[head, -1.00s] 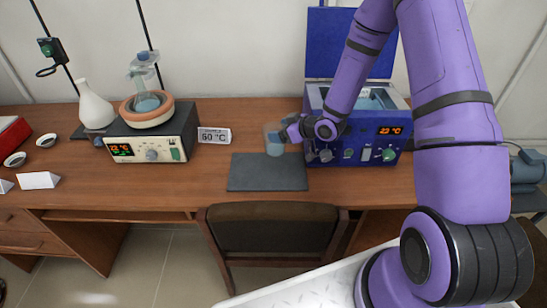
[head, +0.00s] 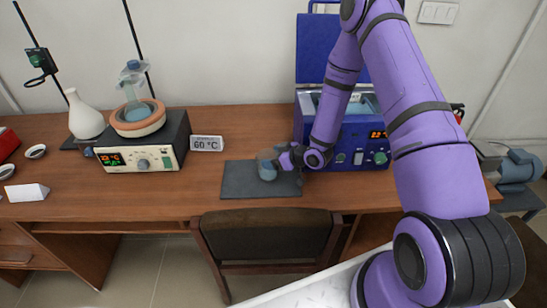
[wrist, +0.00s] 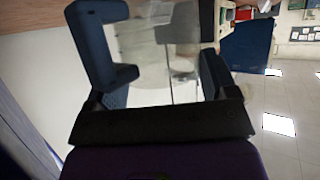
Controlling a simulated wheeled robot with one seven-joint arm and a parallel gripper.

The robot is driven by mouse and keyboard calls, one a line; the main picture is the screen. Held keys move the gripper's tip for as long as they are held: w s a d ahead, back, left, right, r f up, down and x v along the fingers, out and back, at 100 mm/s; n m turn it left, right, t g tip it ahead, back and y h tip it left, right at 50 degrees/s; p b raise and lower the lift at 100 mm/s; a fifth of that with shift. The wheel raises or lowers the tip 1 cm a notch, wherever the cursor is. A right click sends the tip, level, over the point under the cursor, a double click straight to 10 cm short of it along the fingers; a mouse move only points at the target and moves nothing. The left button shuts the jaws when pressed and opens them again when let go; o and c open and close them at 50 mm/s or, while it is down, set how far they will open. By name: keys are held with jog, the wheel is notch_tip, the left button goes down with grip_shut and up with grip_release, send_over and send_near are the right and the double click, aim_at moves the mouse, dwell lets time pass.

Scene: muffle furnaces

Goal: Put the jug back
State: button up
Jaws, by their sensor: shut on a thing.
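In the wrist view, the clear glass wall of the jug (wrist: 155,55) shows between the two fingers of my gripper (wrist: 165,75).
A blue bath unit (head: 360,155) with its lid raised stands behind my arm. A chair (head: 265,235) stands in front.

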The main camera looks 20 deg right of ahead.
jog(key=shift+f, duration=0.1)
jog(key=o, duration=1.4)
jog(key=shift+s+d+r, duration=0.15)
jog(key=shift+r, duration=0.05)
jog(key=v, duration=1.1)
jog(key=shift+s, duration=0.25)
